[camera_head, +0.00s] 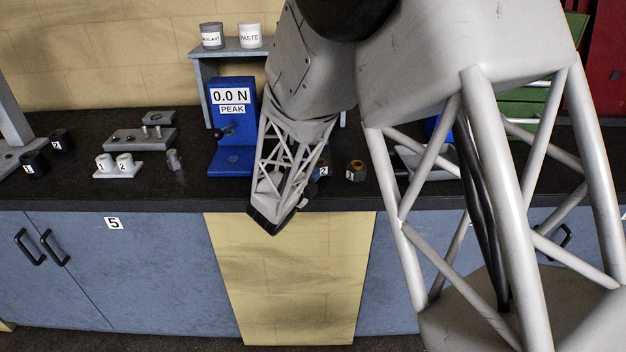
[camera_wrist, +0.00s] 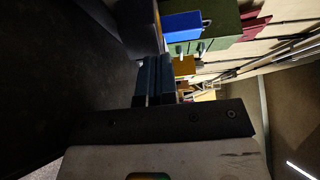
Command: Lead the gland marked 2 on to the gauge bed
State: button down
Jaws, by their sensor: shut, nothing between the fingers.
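The blue gauge stand (camera_head: 231,118) reads 0.0 N PEAK, and its flat blue bed (camera_head: 228,163) looks empty in the part that shows. A small brass and dark part marked 2 (camera_head: 323,171) sits on the counter right of the gauge, partly hidden by my gripper. White cylinders marked 1 and 2 (camera_head: 124,161) and black ones marked 1 and 2 (camera_head: 61,140) also show; I cannot tell by shape which is the gland. My gripper (camera_head: 268,224) points down in front of the counter edge, shut and empty. In the wrist view its fingers (camera_wrist: 157,82) are together.
Another brass and dark part (camera_head: 356,170) stands further right on the dark counter (camera_head: 190,192). A grey block (camera_head: 140,137) and a small metal part (camera_head: 174,160) lie left of the gauge. A shelf (camera_head: 230,48) with two pots stands behind it.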

jog(key=shift+w, duration=0.3)
jog(key=shift+w+a, duration=0.2)
jog(key=shift+w, duration=0.7)
jog(key=shift+w+a, duration=0.2)
jog(key=shift+w, duration=0.7)
jog(key=shift+s, duration=0.2)
jog(key=shift+s+d, duration=0.2)
jog(key=shift+s, duration=0.65)
jog(key=shift+s+d, duration=0.2)
jog(key=shift+s, duration=0.8)
jog(key=v, duration=1)
jog(key=shift+w, duration=0.15)
